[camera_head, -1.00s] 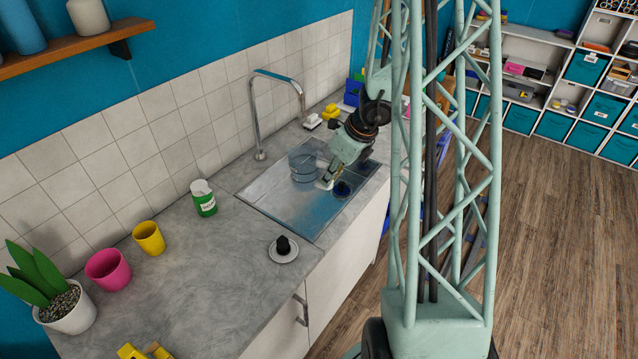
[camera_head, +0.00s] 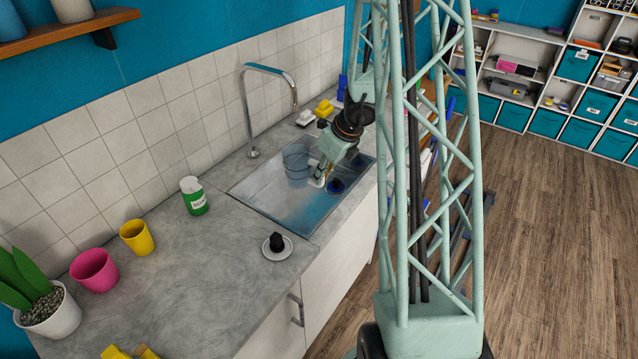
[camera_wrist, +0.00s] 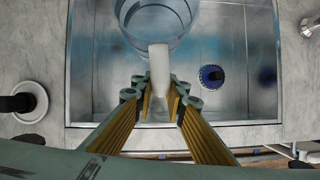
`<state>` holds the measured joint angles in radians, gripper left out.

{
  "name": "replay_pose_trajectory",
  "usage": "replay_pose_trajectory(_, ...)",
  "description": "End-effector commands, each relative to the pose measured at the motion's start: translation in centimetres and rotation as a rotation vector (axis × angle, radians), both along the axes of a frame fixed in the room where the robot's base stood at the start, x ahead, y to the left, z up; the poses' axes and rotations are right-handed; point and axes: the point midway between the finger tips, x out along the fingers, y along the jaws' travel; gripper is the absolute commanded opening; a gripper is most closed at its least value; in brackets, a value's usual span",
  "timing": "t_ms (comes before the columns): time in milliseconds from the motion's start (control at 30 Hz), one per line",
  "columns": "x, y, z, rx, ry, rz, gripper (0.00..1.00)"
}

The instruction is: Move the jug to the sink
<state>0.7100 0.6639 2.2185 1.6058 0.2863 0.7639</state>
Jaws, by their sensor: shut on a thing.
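The jug (camera_head: 296,160) is a clear, bluish see-through vessel with a pale handle. In the head view it is over the metal sink (camera_head: 262,200), beside the tap side. In the wrist view the jug (camera_wrist: 150,22) is at the top, partly cut off by the frame, with its white handle (camera_wrist: 159,68) pointing down toward my gripper (camera_wrist: 160,92). My gripper (camera_head: 322,178) is shut on that handle. The sink basin (camera_wrist: 225,90) shows below and around the jug. I cannot tell whether the jug touches the sink's bottom.
A chrome tap (camera_head: 247,110) arches behind the sink. A dark blue round item (camera_head: 336,186) lies in the sink near my gripper. A green can (camera_head: 194,196), a yellow cup (camera_head: 137,238), a pink cup (camera_head: 94,270) and a saucer with a black object (camera_head: 277,247) stand left on the counter.

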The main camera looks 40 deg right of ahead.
Motion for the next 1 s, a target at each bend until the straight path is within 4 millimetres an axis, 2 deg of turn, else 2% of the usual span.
replay_pose_trajectory(33,0.6,-0.3,-1.2,-0.001,-0.001,-0.008,0.0)
replay_pose_trajectory(100,1.3,-0.8,-2.1,-0.001,-0.001,-0.024,0.0)
replay_pose_trajectory(300,2.7,-1.6,-3.8,0.0,-0.002,-0.055,0.0)
replay_pose_trajectory(500,3.3,-1.9,-4.3,0.0,-0.003,-0.068,0.0)
replay_pose_trajectory(1000,3.3,-2.0,-4.3,0.002,-0.005,-0.069,0.0)
